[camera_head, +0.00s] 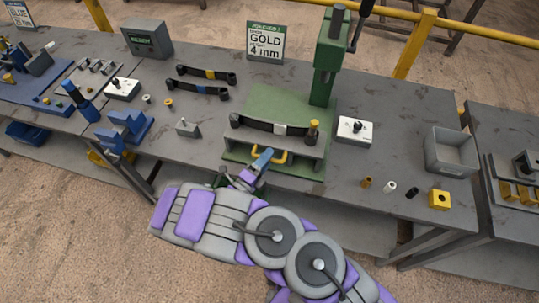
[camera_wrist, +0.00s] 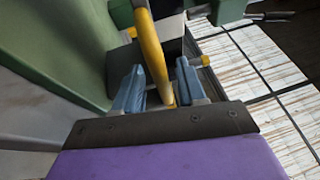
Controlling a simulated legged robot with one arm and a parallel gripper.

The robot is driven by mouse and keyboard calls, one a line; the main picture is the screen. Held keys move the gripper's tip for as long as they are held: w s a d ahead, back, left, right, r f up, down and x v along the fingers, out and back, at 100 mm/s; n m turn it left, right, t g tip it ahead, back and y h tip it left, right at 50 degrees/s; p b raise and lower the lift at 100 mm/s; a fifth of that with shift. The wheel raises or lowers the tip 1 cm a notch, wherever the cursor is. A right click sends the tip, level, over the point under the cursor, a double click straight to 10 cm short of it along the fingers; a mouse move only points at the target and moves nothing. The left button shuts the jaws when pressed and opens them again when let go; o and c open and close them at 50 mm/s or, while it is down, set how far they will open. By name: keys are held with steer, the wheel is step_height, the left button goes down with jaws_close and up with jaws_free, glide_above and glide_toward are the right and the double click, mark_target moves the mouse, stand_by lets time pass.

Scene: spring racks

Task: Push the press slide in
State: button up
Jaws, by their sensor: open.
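The green press (camera_head: 322,62) stands at the back of the bench on a green base (camera_head: 275,103). Its grey slide (camera_head: 300,147) sits at the front of the base and carries a dark leaf spring (camera_head: 262,124) with a pale band. A yellow handle (camera_head: 283,156) is on the slide's front. My gripper (camera_head: 262,160) is at the left part of this handle. In the wrist view, the yellow handle (camera_wrist: 151,45) passes between the two blue fingers of my gripper (camera_wrist: 160,88), which are apart. I cannot tell whether either finger touches it.
A white switch box (camera_head: 355,130) and a grey bin (camera_head: 451,150) are to the right. Small cylinders and a yellow block (camera_head: 439,200) lie near the front edge. Two more springs (camera_head: 206,75) lie left.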

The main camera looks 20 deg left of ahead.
steer(key=shift+x, duration=0.95)
jaws_close()
